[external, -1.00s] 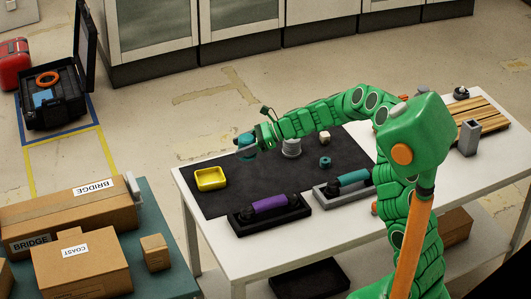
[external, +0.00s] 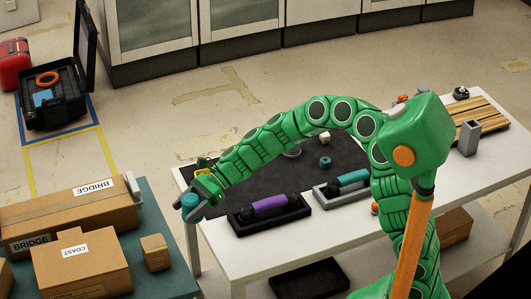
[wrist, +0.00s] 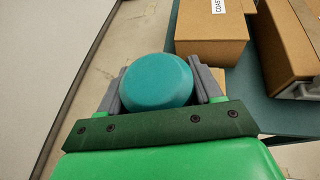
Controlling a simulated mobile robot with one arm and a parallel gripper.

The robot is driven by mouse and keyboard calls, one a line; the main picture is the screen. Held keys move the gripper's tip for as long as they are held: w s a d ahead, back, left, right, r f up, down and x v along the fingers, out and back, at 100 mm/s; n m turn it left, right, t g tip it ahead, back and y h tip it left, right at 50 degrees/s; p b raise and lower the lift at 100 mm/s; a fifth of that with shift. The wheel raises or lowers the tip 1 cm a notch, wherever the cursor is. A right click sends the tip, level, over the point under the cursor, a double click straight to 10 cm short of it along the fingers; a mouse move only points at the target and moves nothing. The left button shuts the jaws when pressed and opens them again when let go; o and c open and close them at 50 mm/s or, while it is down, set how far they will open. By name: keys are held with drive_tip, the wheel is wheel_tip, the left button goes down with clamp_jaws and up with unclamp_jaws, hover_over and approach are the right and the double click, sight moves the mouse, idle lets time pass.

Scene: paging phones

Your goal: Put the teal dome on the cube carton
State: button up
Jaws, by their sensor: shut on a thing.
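My gripper (external: 192,207) is shut on the teal dome (external: 190,201), holding it in the air by the left end of the white table. In the wrist view the dome (wrist: 157,80) sits between the two grey fingers of my gripper (wrist: 158,72), its rounded top showing. The cube carton (external: 155,252), a small plain brown box, stands on the teal surface at the left, below and left of my gripper and apart from the dome. In the wrist view, a part of a brown box, seemingly this carton (wrist: 218,76), shows behind the right finger.
Larger cartons marked COAST (external: 82,268) and BRIDGE (external: 70,212) stand beside the cube carton. A gap separates the teal-topped table (external: 180,284) from the white table (external: 225,258). A purple-handled item (external: 269,204) lies on the white table, and my arm partly hides a yellow tray (external: 203,163).

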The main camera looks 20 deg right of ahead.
sight(189, 210)
drive_tip(key=shift+s+a+r, duration=0.1)
drive_tip(key=shift+s+a, duration=0.25)
drive_tip(key=shift+s, duration=0.25)
drive_tip(key=shift+s+a+r, duration=0.1)
drive_tip(key=shift+s+a, duration=0.25)
drive_tip(key=shift+s, duration=0.2)
drive_tip(key=shift+a+f+g, duration=0.1)
drive_tip(key=shift+a+g, duration=0.1)
drive_tip(key=shift+g, duration=0.2)
drive_tip(key=w+a+f, duration=0.2)
drive_tip(key=a, duration=0.1)
drive_tip(key=w+a+f, duration=0.5)
drive_tip(key=a+f, duration=0.1)
drive_tip(key=shift+w+a, duration=0.1)
drive_tip(key=shift+w, duration=0.2)
drive_tip(key=shift+w+a+f, duration=0.3)
drive_tip(key=shift+f, duration=0.15)
drive_tip(key=shift+w+a+f, duration=0.25)
drive_tip(key=shift+a+f, duration=0.05)
drive_tip(key=shift+f, duration=1.7)
drive_tip(key=o, duration=1.1)
drive_tip(key=shift+f, duration=0.1)
